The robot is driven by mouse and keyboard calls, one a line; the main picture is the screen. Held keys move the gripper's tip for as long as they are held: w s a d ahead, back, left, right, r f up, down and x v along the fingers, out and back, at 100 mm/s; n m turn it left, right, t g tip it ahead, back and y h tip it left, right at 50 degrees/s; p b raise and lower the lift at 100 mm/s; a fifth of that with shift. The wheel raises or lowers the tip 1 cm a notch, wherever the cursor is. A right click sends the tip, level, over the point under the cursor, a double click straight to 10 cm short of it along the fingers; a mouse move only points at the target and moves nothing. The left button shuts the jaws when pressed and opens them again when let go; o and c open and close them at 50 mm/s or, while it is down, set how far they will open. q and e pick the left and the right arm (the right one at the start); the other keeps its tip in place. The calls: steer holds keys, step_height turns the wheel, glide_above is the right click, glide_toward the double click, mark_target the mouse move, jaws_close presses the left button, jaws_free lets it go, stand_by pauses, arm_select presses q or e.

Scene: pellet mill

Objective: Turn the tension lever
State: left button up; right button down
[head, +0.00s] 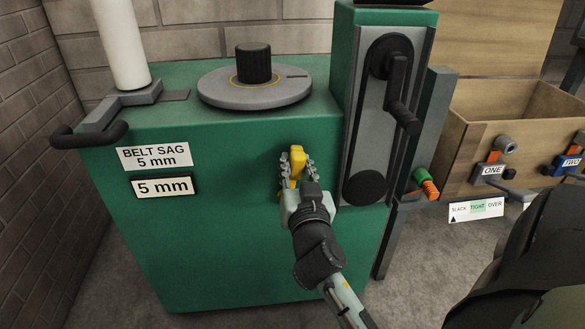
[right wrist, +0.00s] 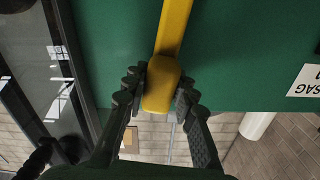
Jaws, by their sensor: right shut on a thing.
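The yellow tension lever (head: 297,163) is on the front face of the green mill housing (head: 240,235). My right gripper (head: 297,158) is shut on the lever, one finger on each side. In the right wrist view the lever (right wrist: 172,35) comes down from the top of the picture, and its rounded end sits between the fingertips (right wrist: 160,88). The lever's pivot is hidden. A scale marked SLACK, TIGHT, OVER (head: 476,211) is at the right, with a black pointer under SLACK. My left gripper is not in view.
Signs read BELT SAG 5 mm (head: 155,157) and 5 mm (head: 163,187). A grey belt guard with a black crank (head: 399,95) stands just right of my gripper. A wooden box (head: 520,115) with parts labelled ONE and TWO is farther right. The floor in front is clear.

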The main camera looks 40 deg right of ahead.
steer(key=c, duration=1.2)
jaws_free()
step_height(320, 180, up, 10)
steer(key=shift+r, duration=0.1)
